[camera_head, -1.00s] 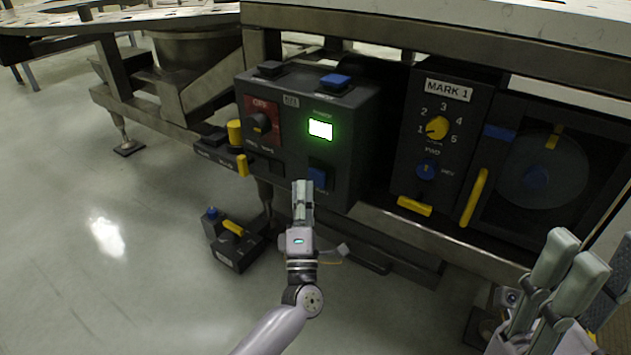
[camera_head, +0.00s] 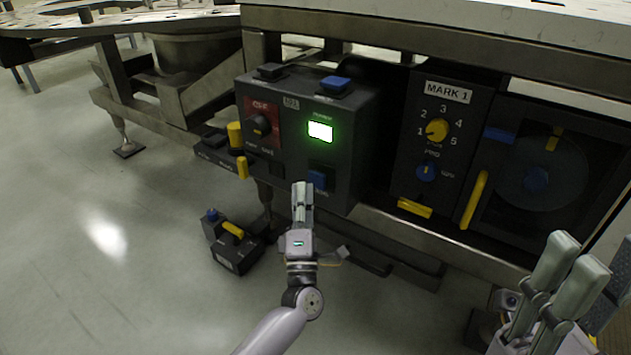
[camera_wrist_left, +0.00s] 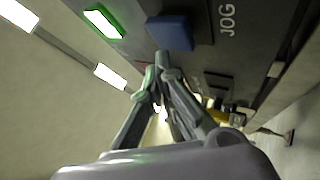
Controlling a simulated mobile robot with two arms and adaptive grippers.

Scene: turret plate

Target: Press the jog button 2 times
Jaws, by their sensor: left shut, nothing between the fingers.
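The jog button (camera_head: 317,178) is a blue square low on the front of a dark control box (camera_head: 345,140). In the left wrist view the blue button (camera_wrist_left: 170,33) sits beside the white word JOG. My left gripper (camera_head: 301,186) is shut and empty, its fingers pointing up at the box front. Its tips are just below and left of the button in the head view. In the wrist view the closed fingertips (camera_wrist_left: 162,62) are close under the button; I cannot tell whether they touch it. My right gripper (camera_head: 578,252) is at the lower right, its fingers apart.
The box has a lit green-framed display (camera_head: 320,131), a selector knob (camera_head: 260,125) on a red plate, and a blue top button (camera_head: 335,84). A MARK 1 dial panel (camera_head: 437,130) stands to the right. A small pedal-like box (camera_head: 237,252) lies on the floor.

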